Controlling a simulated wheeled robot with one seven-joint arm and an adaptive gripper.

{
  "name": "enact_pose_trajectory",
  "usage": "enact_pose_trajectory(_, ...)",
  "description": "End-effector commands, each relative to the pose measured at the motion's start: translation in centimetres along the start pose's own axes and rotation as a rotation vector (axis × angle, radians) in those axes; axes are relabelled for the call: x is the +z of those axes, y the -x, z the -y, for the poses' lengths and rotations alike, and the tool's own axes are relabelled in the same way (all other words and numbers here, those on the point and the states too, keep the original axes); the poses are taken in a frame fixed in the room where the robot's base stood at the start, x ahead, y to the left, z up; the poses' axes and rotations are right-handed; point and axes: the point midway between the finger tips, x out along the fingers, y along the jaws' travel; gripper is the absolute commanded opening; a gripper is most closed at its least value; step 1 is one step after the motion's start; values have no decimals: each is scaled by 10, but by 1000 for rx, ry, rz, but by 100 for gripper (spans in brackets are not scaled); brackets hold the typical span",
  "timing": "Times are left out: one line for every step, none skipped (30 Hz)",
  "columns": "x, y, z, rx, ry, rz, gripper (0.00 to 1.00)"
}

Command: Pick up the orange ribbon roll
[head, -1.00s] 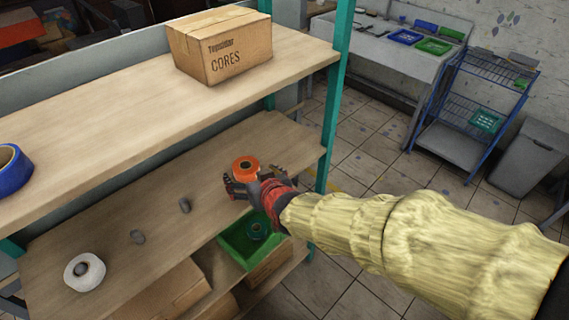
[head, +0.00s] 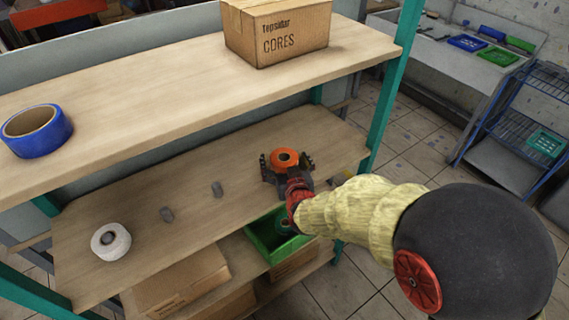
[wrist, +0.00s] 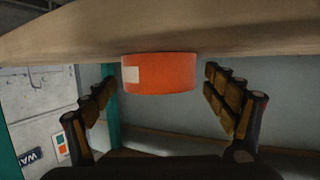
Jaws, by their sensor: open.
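The orange ribbon roll (head: 285,157) lies flat on the middle wooden shelf board, towards its right end. My gripper (head: 287,165) is at the roll from the front, with a dark finger on each side of it. In the wrist view, the orange roll (wrist: 160,73) sits between the open fingers against the board, which appears at the top of that picture. The fingers show gaps to the roll on both sides. A pale label is on the roll's side.
The upper shelf (head: 150,100) holds a blue roll (head: 36,130) and a cardboard box (head: 280,30). A green post (head: 393,90) stands to the right. A green bin (head: 262,238) is below.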

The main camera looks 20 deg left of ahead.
Motion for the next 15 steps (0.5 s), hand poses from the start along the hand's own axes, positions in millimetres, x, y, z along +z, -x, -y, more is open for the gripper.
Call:
enact_pose_trajectory(1,-6,0,0,0,0,86)
enact_pose_trajectory(0,-8,0,0,0,0,86)
enact_pose_trajectory(0,-10,0,0,0,0,86)
enact_pose_trajectory(0,-10,0,0,0,0,86)
enact_pose_trajectory(0,-11,0,0,0,0,86)
enact_pose_trajectory(0,-11,0,0,0,0,86)
enact_pose_trajectory(0,-11,0,0,0,0,86)
enact_pose_trajectory(-1,-11,0,0,0,0,86)
enact_pose_trajectory(-1,-11,0,0,0,0,86)
enact_pose_trajectory(-1,-11,0,0,0,0,86)
enact_pose_trajectory(-1,-10,0,0,0,0,85)
enact_pose_trajectory(-1,-10,0,0,0,0,83)
enact_pose_trajectory(-1,-10,0,0,0,0,81)
enact_pose_trajectory(-1,-10,0,0,0,0,79)
enact_pose_trajectory(-1,-10,0,0,0,0,77)
